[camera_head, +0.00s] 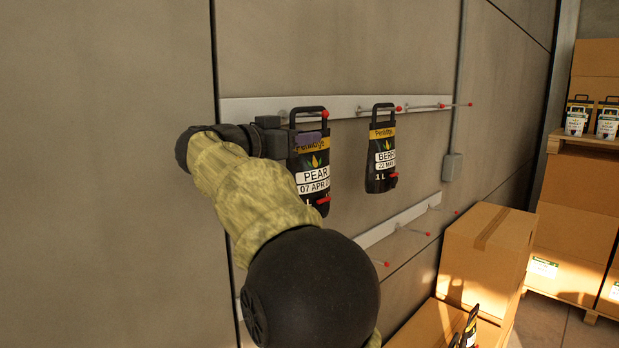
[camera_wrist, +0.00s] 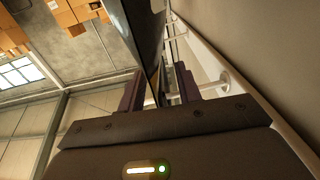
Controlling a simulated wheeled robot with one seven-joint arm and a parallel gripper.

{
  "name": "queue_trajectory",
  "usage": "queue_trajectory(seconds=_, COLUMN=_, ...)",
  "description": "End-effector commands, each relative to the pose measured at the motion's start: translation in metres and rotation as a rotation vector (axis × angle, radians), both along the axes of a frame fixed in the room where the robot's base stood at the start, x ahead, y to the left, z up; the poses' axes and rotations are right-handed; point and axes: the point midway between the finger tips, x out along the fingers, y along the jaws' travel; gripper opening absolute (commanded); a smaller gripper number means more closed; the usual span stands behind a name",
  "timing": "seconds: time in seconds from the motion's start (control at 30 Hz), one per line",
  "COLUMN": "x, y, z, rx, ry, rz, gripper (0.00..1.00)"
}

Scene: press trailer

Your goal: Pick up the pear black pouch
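The pear black pouch (camera_head: 313,163) hangs by its top handle from a red-tipped peg on the upper wall rail. Its label reads PEAR. My gripper (camera_head: 305,142) reaches it from the left, level with the pouch's upper part, and one finger crosses its front. In the wrist view, the pouch shows as a dark thin edge (camera_wrist: 150,40) between the two fingers of my gripper (camera_wrist: 160,90). The fingers stand apart, with a gap visible beside the pouch on the right. The far finger is hidden in the head view.
A second black pouch labelled BERRY (camera_head: 382,150) hangs to the right on the same rail (camera_head: 350,106). A lower rail (camera_head: 398,224) carries bare red-tipped pegs. Cardboard boxes (camera_head: 486,255) stand at the lower right, with a dark pouch (camera_head: 470,328) near them.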

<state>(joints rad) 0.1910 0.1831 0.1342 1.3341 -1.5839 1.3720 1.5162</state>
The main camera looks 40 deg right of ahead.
Motion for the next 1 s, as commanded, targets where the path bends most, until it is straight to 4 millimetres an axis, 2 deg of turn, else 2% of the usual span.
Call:
queue_trajectory(seconds=0.5, x=0.0002, y=-0.0003, z=-0.0008, rx=0.000, ry=0.000, rz=0.000, gripper=0.34)
queue_trajectory(seconds=0.7, x=0.0002, y=-0.0002, z=-0.0007, rx=0.000, ry=0.000, rz=0.001, gripper=0.00)
queue_trajectory(seconds=1.0, x=0.0001, y=-0.0003, z=-0.0006, rx=0.000, ry=0.000, rz=0.000, gripper=0.00)
